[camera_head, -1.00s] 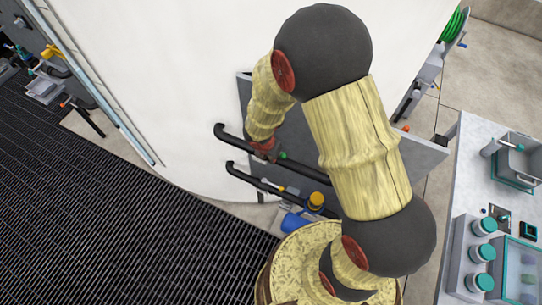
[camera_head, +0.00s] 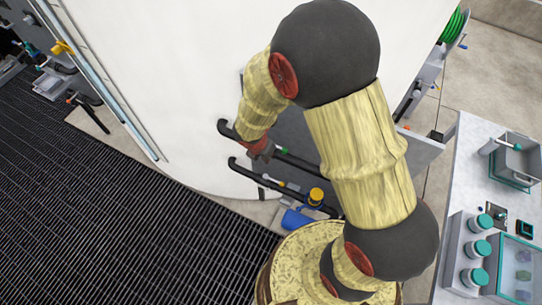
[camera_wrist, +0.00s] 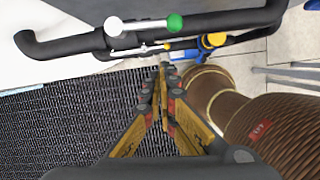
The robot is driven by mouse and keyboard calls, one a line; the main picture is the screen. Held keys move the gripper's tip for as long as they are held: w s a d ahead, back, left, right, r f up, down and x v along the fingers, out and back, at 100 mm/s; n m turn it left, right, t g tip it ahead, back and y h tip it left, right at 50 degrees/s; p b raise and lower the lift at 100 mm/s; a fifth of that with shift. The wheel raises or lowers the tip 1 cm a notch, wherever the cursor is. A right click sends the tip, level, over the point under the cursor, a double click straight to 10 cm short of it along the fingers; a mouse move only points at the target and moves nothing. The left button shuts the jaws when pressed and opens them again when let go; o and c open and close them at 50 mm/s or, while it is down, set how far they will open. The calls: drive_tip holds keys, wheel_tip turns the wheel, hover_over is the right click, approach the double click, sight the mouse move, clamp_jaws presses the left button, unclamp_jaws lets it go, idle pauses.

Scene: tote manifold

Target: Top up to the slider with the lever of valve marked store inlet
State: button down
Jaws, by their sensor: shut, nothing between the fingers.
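My gripper (camera_wrist: 163,72) is shut and empty in the wrist view, its fingertips just below the black pipes. In the head view, my gripper (camera_head: 264,153) is by the upper black pipe (camera_head: 226,131), partly hidden by my arm. A white lever with a green end (camera_wrist: 174,22) crosses the upper pipe above the fingertips. A thinner lever with a small yellow tip (camera_wrist: 166,47) lies on the lower pipe, close beyond the fingertips. A yellow cap (camera_wrist: 214,40) and a blue part (camera_wrist: 187,54) are to its right. I cannot read a "store inlet" mark or make out a slider.
A large white tank (camera_head: 190,70) stands behind the pipes, with a grey panel (camera_head: 422,148) at its side. Dark grating (camera_head: 110,235) covers the floor at left. A bench (camera_head: 463,180) with jars and a grey bin (camera_head: 515,165) is at right.

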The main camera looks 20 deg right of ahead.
drive_tip(key=w+b+v, duration=0.1)
drive_tip(key=b+v, duration=0.2)
drive_tip(key=v, duration=0.4)
drive_tip(key=w+d+b+x, duration=0.1)
drive_tip(key=d+x, duration=0.1)
drive_tip(key=x, duration=1)
drive_tip(key=shift+w+r+y, duration=0.3)
drive_tip(key=shift+w+r, duration=0.05)
drive_tip(key=shift+d, duration=0.15)
